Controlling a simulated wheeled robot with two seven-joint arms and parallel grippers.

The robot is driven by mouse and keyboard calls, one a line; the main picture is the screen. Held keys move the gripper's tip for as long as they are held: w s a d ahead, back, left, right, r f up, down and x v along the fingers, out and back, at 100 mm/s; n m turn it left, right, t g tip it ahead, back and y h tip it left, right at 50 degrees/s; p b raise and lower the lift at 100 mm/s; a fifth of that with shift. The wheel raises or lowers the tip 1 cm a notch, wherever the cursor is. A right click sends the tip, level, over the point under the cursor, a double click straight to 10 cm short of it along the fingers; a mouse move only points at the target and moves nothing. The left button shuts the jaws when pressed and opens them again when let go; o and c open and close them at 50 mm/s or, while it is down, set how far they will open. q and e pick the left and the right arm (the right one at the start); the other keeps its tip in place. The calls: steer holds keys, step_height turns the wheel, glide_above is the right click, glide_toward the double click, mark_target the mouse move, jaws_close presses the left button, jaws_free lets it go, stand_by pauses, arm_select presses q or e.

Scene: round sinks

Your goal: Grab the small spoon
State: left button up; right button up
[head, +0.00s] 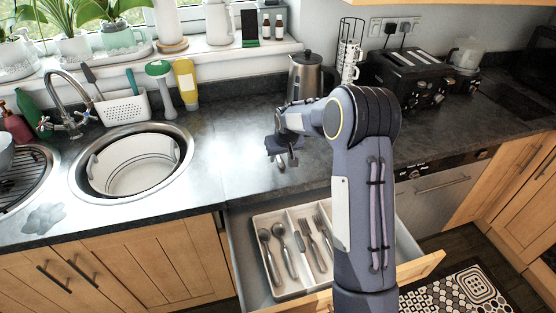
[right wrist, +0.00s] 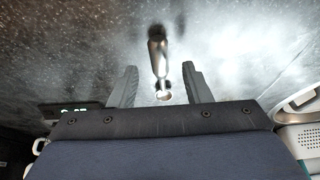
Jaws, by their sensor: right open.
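My right gripper (head: 283,161) is open, low above the dark worktop behind the open drawer. In the right wrist view its two fingers (right wrist: 159,88) stand apart, with a slim shiny metal piece (right wrist: 158,55) between them. That piece looks like cutlery, perhaps a spoon; I cannot tell whether it touches the fingers or the worktop. Two spoons lie in the left compartment of the white cutlery tray (head: 290,213): a left spoon (head: 265,237) and a right spoon (head: 280,231). I cannot tell which is the small spoon. My left gripper is not in view.
The drawer (head: 240,255) stands open below the worktop, with forks (head: 312,238) and other cutlery in the tray. A round sink (head: 82,165) with a white basin is at left. A kettle (head: 306,75) and a black toaster (head: 405,72) stand behind my arm. The worktop between sink and gripper is clear.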

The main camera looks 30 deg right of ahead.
steer(key=shift+x, duration=1.1)
steer(key=shift+r, duration=0.1)
jaws_close()
steer(key=shift+r, duration=0.15)
